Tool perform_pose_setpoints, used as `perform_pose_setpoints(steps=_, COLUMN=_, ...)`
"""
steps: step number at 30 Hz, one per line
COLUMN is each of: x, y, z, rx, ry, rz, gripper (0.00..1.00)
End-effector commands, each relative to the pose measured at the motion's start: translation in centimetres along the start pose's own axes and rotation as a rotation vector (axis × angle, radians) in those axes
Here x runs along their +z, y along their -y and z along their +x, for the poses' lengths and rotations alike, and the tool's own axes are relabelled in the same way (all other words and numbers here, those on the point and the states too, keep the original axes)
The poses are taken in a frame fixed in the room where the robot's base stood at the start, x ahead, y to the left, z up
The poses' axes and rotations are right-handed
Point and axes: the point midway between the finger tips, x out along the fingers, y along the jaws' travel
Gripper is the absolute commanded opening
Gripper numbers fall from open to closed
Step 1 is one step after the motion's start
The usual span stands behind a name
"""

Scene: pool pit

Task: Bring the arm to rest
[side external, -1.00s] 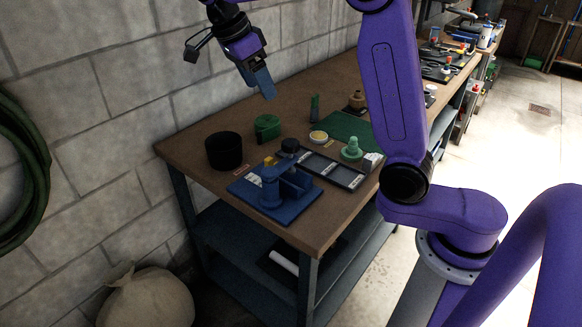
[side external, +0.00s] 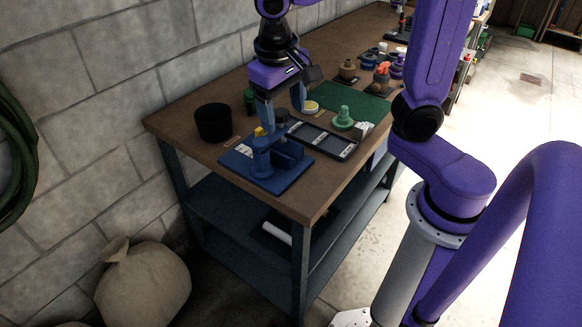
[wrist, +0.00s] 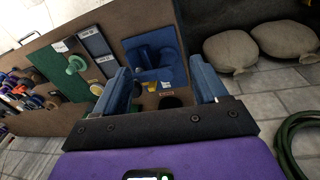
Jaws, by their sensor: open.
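My gripper (side external: 284,112) is open, with its two blue fingers pointing down over the workbench (side external: 300,205). In the side view it overlaps the area behind the blue fixture (side external: 270,165); its exact height is hard to tell. In the wrist view my gripper (wrist: 160,72) shows a wide gap between the fingers and no object held. The blue fixture (wrist: 165,50) appears beyond the fingertips there. A green item (side external: 249,100) is partly hidden behind my gripper.
A black cup (side external: 213,122) stands left of the fixture. A dark tray (side external: 335,147), a pale green stepped piece (side external: 343,118) and a green mat (side external: 345,100) lie to the right. Several small parts stand farther back. Sacks (wrist: 284,40) lie on the floor.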

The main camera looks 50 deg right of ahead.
Motion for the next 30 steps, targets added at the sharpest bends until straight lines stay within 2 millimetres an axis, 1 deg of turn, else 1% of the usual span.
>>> perform_pose_setpoints(steps=1, x=1.2, y=-0.3, z=0.4, rx=-0.012, ry=-0.001, rz=-0.087, gripper=0.72)
perform_pose_setpoints(steps=8, x=6.3, y=-1.6, z=2.1, rx=-0.069, ry=-0.013, rz=-0.486, gripper=0.72)
perform_pose_setpoints(steps=12, x=9.5, y=-2.8, z=3.2, rx=-0.101, ry=-0.026, rz=-0.727, gripper=0.72)
perform_pose_setpoints(steps=18, x=13.6, y=-4.4, z=4.7, rx=-0.141, ry=-0.049, rz=-1.030, gripper=0.72)
perform_pose_setpoints(steps=21, x=14.9, y=-5.0, z=5.2, rx=-0.153, ry=-0.058, rz=-1.132, gripper=0.72)
perform_pose_setpoints(steps=24, x=15.7, y=-5.4, z=5.5, rx=-0.160, ry=-0.065, rz=-1.194, gripper=0.72)
perform_pose_setpoints(steps=30, x=16.1, y=-5.5, z=5.6, rx=-0.164, ry=-0.068, rz=-1.224, gripper=0.72)
